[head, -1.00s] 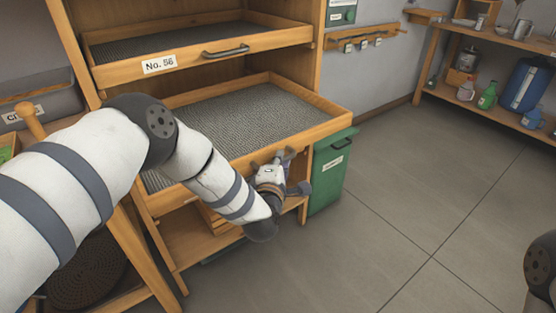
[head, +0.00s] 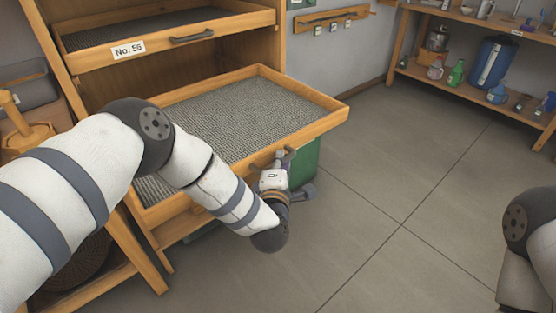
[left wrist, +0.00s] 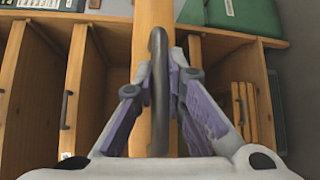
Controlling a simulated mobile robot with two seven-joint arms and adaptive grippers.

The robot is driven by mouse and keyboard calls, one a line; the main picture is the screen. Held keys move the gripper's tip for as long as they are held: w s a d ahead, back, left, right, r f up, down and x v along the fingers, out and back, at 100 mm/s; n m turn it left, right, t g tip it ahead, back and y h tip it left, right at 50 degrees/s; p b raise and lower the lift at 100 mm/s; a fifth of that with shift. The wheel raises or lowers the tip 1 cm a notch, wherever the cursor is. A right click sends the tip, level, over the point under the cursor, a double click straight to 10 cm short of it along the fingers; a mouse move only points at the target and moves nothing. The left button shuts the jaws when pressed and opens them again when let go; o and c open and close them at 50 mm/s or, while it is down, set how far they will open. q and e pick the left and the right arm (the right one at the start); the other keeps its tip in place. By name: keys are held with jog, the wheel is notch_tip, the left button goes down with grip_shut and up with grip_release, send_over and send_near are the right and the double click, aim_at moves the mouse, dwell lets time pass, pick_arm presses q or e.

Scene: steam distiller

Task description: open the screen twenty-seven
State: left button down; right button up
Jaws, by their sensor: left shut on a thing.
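The lower mesh screen (head: 270,110) is a wooden-framed tray with grey mesh, pulled well out of the wooden cabinet (head: 268,50). My left gripper (head: 280,162) is at its front edge, shut on its handle. In the left wrist view the dark bar handle (left wrist: 158,95) stands between the fingers of the left gripper (left wrist: 160,65), in front of the wooden front (left wrist: 150,20). No number can be read on this screen; my left arm covers part of its front. The upper screen (head: 165,22), with its own handle (head: 192,36), carries the label No. 56 (head: 128,50).
A wooden shelf (head: 480,85) with bottles and a blue container (head: 492,62) is at the back right. The tiled floor (head: 380,190) in the middle is clear. My right arm shows at the right edge.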

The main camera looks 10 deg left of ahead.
pick_arm(q)
jog(key=c, duration=1.6)
grip_release()
jog(key=shift+c, duration=0.2)
jog(key=shift+s, duration=0.1)
jog(key=s+d+r, duration=0.1)
jog(key=s, duration=1)
jog(key=shift+s+d+r, duration=0.2)
jog(key=shift+s+r, duration=0.15)
